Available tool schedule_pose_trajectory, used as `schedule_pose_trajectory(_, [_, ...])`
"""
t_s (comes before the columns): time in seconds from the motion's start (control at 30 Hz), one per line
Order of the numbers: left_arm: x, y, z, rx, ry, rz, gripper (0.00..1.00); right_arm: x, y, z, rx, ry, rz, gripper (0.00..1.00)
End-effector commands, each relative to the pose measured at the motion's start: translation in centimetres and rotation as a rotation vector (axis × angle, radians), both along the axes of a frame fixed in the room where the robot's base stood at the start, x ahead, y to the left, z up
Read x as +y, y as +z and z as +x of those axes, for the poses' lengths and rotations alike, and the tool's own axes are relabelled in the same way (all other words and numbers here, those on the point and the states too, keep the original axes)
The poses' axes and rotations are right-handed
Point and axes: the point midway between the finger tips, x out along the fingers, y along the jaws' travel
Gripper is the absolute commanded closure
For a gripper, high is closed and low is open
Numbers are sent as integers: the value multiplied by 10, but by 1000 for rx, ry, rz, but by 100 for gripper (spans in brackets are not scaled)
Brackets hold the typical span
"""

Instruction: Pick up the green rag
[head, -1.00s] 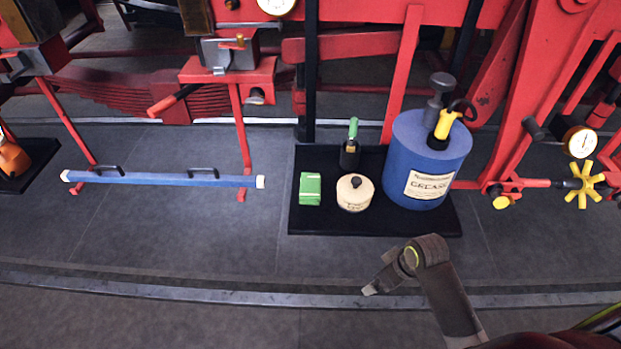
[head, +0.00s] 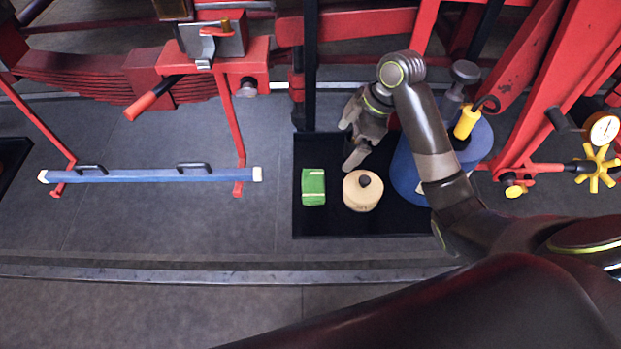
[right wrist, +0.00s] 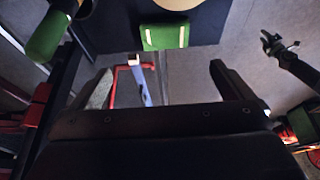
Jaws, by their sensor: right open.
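The green rag (head: 313,187) is a folded block with pale bands, lying at the left of the black tray (head: 400,222). It also shows at the top of the right wrist view (right wrist: 165,37), beyond my fingertips. My right gripper (head: 350,138) is open and empty, above the back of the tray, behind and to the right of the rag and apart from it. Its two spread fingers show in the right wrist view (right wrist: 160,82). A small dark arm end at the right of that view looks like my left gripper (right wrist: 272,43); its jaws are too small to judge.
A cream round tin (head: 362,191) stands just right of the rag. A blue grease drum (head: 405,175) is partly hidden behind my right arm. A green-handled thing (right wrist: 45,38) is close beside my right gripper. A blue bar (head: 150,176) lies left. Floor in front is clear.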

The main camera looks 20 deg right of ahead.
Motion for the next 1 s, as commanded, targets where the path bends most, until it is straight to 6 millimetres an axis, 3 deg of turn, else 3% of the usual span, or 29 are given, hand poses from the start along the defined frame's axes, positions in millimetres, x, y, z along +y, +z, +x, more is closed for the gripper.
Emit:
schedule_pose_trajectory(0.03, [0,-11,-7,9,2,0,64,3,-13,0,2,1,1,0])
schedule_pose_trajectory(0.2, [1,-32,-24,36,6,1,64,13,-38,3,1,-1,2,0])
schedule_pose_trajectory(0.37, [2,-44,-28,41,7,3,64,26,-65,6,3,-3,5,0])
schedule_pose_trajectory(0.67, [3,-28,-4,5,0,4,64,42,-101,10,3,-3,3,0])
schedule_pose_trajectory(0.87, [3,-21,-7,9,0,4,64,50,-112,11,3,-4,4,0])
schedule_pose_trajectory(1.0, [3,-10,-10,14,2,4,64,64,-129,11,5,-4,4,0])
